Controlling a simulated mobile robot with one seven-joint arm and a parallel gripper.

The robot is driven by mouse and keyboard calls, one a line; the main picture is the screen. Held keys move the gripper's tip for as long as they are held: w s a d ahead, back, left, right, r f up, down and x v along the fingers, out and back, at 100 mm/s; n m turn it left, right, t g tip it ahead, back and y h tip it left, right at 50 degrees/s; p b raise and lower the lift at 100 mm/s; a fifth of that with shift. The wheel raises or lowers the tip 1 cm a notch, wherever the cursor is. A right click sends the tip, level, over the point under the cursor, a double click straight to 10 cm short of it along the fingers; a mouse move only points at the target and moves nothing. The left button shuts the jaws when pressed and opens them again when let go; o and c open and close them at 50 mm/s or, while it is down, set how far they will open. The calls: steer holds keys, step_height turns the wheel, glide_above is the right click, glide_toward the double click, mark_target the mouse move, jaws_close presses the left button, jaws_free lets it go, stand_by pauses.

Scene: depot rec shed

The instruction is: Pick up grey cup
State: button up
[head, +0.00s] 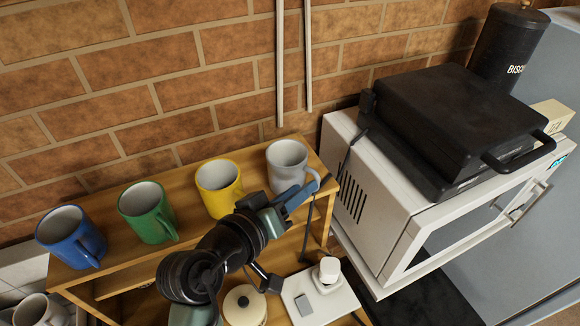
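The grey cup (287,162) stands upright at the right end of the wooden shelf's top, with its handle on the right side. My gripper (300,194) is at the front right of the cup, close to the handle, and its fingers overlap the cup's lower front in the picture. I cannot tell whether the fingers touch the cup or handle, or how far apart they are.
A yellow cup (219,188), a green cup (147,211) and a blue cup (71,236) stand left along the shelf top (118,274). A white microwave (377,203) bearing a black appliance (455,115) stands right. A brick wall (170,75) is behind.

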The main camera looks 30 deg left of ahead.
mark_target(314, 176)
steer(key=x, duration=0.1)
steer(key=p+x, duration=0.1)
steer(key=x, duration=0.1)
steer(key=p+x, duration=0.1)
steer(key=shift+w+a+r, duration=0.15)
steer(key=shift+w+a, duration=0.05)
steer(key=shift+w, duration=0.05)
steer(key=shift+w+f+p, duration=0.3)
steer(key=shift+w, duration=0.15)
jaws_close()
steer(key=shift+r, duration=0.15)
stand_by(0.8)
